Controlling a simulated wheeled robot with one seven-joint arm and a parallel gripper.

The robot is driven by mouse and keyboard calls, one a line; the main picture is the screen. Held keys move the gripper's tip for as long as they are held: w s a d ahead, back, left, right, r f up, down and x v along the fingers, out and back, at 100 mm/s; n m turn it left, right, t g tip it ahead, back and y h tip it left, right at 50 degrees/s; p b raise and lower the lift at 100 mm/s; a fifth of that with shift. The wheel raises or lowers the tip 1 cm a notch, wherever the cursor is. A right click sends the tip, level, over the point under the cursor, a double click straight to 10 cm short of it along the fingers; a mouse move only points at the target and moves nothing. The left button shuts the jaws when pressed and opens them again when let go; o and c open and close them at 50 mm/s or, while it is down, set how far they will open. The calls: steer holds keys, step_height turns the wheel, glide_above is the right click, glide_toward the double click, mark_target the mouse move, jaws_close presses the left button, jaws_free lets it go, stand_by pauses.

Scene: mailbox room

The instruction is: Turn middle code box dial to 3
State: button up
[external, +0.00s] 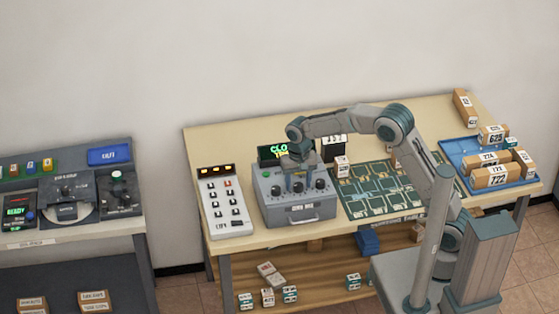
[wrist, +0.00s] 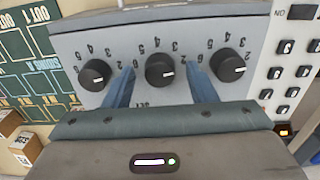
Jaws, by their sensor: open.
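The grey code box (external: 270,213) stands on the table with a row of three black dials on its face. The middle dial (wrist: 160,70) sits between my gripper's two blue fingers in the wrist view, with a visible gap on each side. Its white mark points to the right in that view; the number it marks is hard to read. The left dial (wrist: 97,75) and right dial (wrist: 228,66) in the wrist view lie outside the fingers. My gripper (wrist: 160,72) is open and empty. In the external view my gripper (external: 298,178) is over the box, partly hiding the middle dial.
A white button panel (external: 224,205) stands left of the box. A dark display with green letters (external: 271,154) is behind it. A green printed mat (external: 385,190) lies to the right, with a blue tray (external: 462,150) of parcels beyond.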

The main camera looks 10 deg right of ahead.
steer(key=c, duration=1)
steer(key=shift+o, duration=0.2)
steer(key=n, duration=0.4)
steer(key=shift+b, duration=0.3)
steer(key=shift+r+n, duration=0.1)
steer(key=shift+n, duration=1.8)
steer(key=o, duration=1)
steer(key=shift+c, duration=0.2)
